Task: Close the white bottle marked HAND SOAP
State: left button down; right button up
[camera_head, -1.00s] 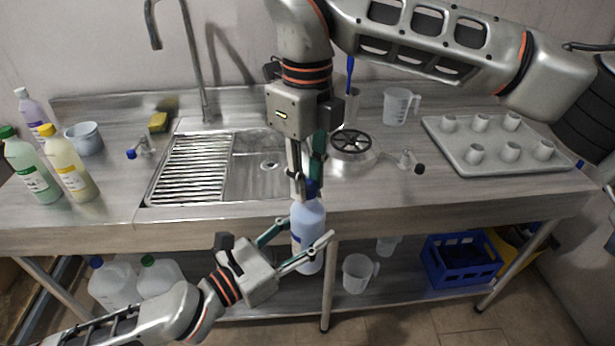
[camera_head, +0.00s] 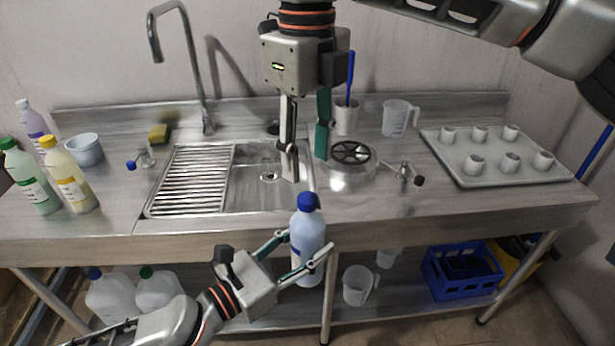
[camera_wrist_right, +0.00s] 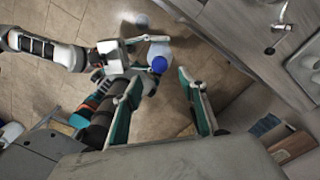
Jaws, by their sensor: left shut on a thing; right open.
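A pale bottle (camera_head: 307,234) with a blue cap (camera_head: 307,201) is upright in front of the counter's front edge. My left gripper (camera_head: 310,243) is shut around its body. The blue cap sits on top of the bottle; how tightly it is seated cannot be told. The label is mostly hidden and I cannot read it. My right gripper (camera_head: 305,168) is open and empty, above and apart from the cap. In the right wrist view the cap (camera_wrist_right: 159,64) shows between the open fingertips, with the white bottle (camera_wrist_right: 160,49) beneath it.
Behind are a sink (camera_head: 265,190) and a tap (camera_head: 190,70). Green-capped (camera_head: 33,180) and yellow-capped (camera_head: 70,178) bottles stand at the left. A tray of cups (camera_head: 495,172) is at the right. A blue crate (camera_head: 462,274) and jug (camera_head: 358,285) are on the lower shelf.

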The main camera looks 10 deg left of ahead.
jog(key=shift+r, duration=2.15)
